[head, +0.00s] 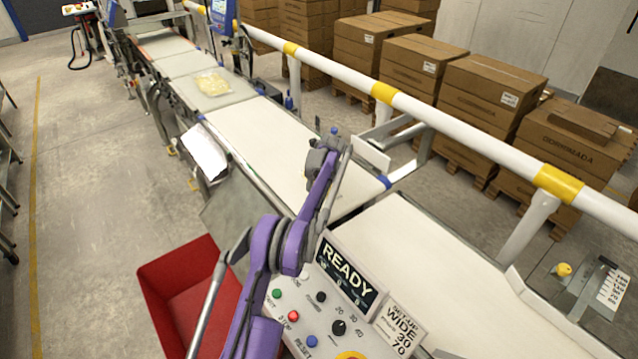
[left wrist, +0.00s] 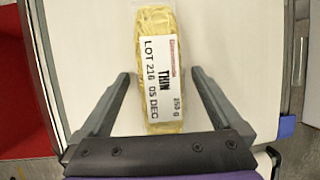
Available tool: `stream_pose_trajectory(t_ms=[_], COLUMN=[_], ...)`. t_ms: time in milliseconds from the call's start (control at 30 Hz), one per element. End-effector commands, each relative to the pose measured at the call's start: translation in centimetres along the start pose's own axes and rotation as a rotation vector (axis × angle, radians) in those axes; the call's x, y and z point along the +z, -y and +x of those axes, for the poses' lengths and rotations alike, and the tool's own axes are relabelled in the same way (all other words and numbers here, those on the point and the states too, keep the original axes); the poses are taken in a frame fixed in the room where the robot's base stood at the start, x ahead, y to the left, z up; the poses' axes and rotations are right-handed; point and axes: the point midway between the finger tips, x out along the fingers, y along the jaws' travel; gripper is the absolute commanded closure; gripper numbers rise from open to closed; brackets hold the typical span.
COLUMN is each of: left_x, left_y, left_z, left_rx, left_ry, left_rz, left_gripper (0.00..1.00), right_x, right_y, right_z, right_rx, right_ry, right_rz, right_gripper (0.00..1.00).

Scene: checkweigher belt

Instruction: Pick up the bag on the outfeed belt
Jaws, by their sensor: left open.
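In the left wrist view a long clear bag (left wrist: 157,22) of pale yellow contents lies on a white belt (left wrist: 90,50). Its white label reads THIN, 250 g, LOT 216, 05 DEC. In the head view my left gripper (head: 335,145) is over the white belt (head: 255,130), and my arm hides this bag there. Another yellowish bag (head: 212,83) lies on the belt section farther back. My right gripper is not in view.
A white guard rail with yellow bands (head: 383,92) runs along the belt's right side, with cartons (head: 490,85) on pallets behind. A control panel reading READY (head: 346,275) and a red bin (head: 180,280) are near my arm.

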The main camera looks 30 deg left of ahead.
Motion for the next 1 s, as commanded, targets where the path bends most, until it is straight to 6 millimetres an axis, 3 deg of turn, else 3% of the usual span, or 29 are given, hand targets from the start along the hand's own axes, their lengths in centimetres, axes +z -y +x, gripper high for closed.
stream_pose_trajectory(t_ms=[67, 600, 867, 1000], left_x=[0.0, 0.0, 0.1, 0.6], left_y=[0.0, 0.0, 0.0, 0.2], left_z=[0.0, -0.1, -0.2, -1.4], left_rx=[0.0, 0.0, 0.0, 0.0], left_ry=[0.0, 0.0, 0.001, 0.001], left_rz=[0.0, 0.0, 0.0, -0.001], left_gripper=[0.02, 0.99, 1.0, 1.0], right_x=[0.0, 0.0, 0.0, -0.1], right_y=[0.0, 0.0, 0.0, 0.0], right_z=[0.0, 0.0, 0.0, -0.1], right_rx=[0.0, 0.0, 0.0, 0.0], right_ry=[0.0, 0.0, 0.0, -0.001], right_rz=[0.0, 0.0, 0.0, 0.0], right_gripper=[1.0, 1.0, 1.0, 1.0])
